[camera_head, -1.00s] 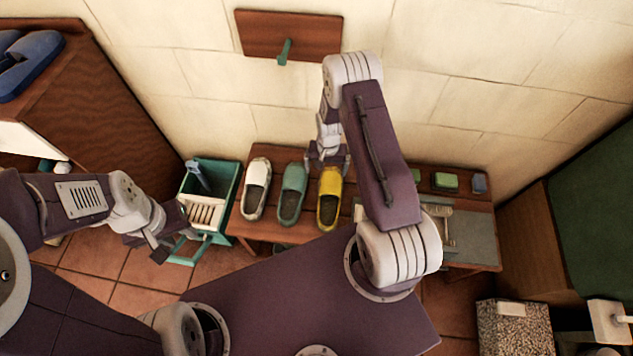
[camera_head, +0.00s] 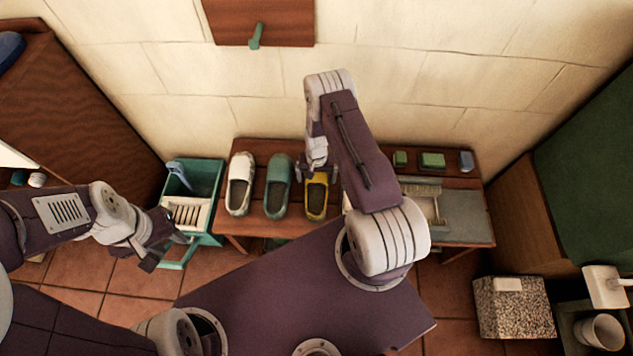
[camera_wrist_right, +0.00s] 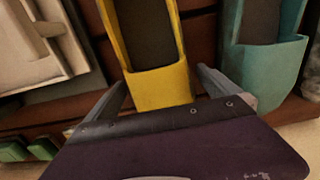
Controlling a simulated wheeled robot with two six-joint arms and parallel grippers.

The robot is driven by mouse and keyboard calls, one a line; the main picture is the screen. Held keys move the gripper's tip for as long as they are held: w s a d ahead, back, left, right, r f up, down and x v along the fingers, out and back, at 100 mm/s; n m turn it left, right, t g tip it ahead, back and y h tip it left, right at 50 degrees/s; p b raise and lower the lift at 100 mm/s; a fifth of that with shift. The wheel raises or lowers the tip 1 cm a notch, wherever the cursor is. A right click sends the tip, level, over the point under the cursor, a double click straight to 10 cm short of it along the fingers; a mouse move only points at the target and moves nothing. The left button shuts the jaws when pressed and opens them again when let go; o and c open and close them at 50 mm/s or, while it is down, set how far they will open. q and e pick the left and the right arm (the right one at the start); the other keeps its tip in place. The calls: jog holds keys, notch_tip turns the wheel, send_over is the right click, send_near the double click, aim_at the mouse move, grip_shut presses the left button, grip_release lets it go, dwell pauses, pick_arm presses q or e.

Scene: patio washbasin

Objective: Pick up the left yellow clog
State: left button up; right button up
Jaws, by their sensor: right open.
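The yellow clog (camera_head: 316,200) stands on the wooden bench, to the right of a teal clog (camera_head: 278,185) and a white clog (camera_head: 240,185). My right gripper (camera_head: 318,172) is over the far end of the yellow clog and hides part of it. In the right wrist view the yellow clog (camera_wrist_right: 160,85) lies between the two open fingers of my right gripper (camera_wrist_right: 160,90), with a gap at each side. The teal clog (camera_wrist_right: 262,62) is just beyond one finger there. My left gripper (camera_head: 165,240) is near the teal crate; its jaws are too small to judge.
A teal crate (camera_head: 210,180) stands left of the bench (camera_head: 465,235). Green blocks (camera_head: 432,160), a blue block (camera_head: 466,161) and a pale tray (camera_head: 422,190) are on the bench's right side. A wall with a wooden board (camera_head: 285,22) and peg rises behind.

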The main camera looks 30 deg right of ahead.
aim_at(317, 175)
jog(key=c, duration=1.5)
jog(key=shift+o, duration=0.2)
notch_tip(317, 175, up, 9)
jog(key=shift+r+p, duration=0.1)
jog(key=shift+p, duration=1.15)
jog(key=shift+r, duration=0.4)
